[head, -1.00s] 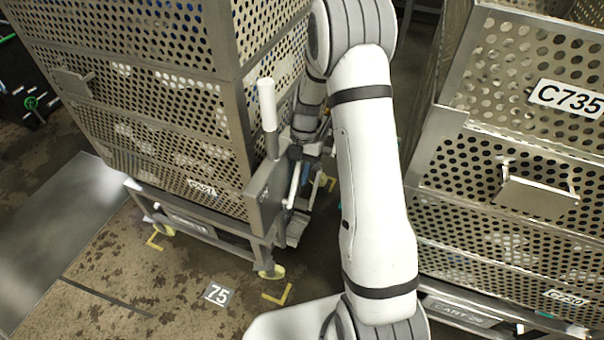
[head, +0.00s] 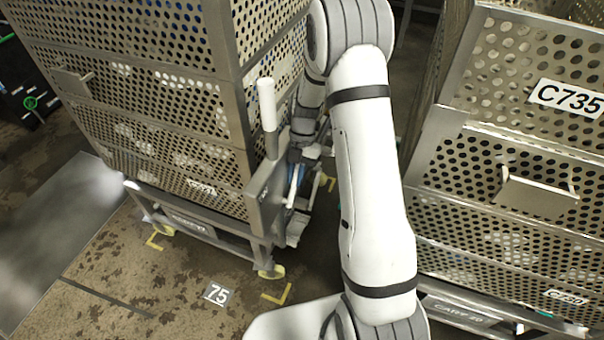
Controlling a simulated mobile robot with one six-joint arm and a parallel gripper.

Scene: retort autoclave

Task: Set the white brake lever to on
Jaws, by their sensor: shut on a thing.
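The white brake lever (head: 294,184) appears as a thin white bar at the near right corner of the left cart, behind a grey upright plate (head: 264,197). My gripper (head: 299,160) is at the bar's upper end and is shut on it. The fingertips are small, dark and partly hidden by the plate and my wrist, so the exact grip is hard to see. The lever leans slightly. Its on or off marking cannot be read.
A thicker upright post with a white grip (head: 267,105) rises beside the plate, left of my gripper. The left perforated basket (head: 160,110) stands on its cart. Another basket (head: 500,180) marked C735 stands right of my arm. Floor sign 75 (head: 216,294) lies in front.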

